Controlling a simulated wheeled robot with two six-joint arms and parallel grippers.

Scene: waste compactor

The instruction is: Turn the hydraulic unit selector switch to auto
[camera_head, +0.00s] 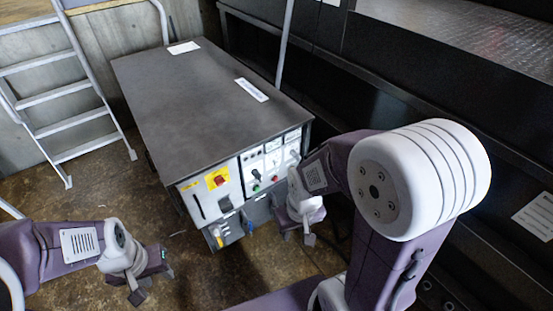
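The hydraulic unit is a dark grey, flat-topped cabinet (185,95) with a light control panel (262,165) on its front. The panel carries a red button on a yellow plate (217,180), a dark knob (255,174), a green button (256,187) and small labels too small to read. I cannot tell which control is the selector switch or where it points. My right gripper (298,237) hangs beside the lower right of the panel, seemingly apart from the controls. My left gripper (150,286) is low at the left, away from the cabinet. Neither shows a held thing; finger openings are unclear.
A grey metal ladder (70,95) stands at the left against a concrete wall. Dark machine framing (400,105) runs along the right, near my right arm. Papers (252,90) lie on the cabinet top. Brown floor (120,190) is free left of the cabinet.

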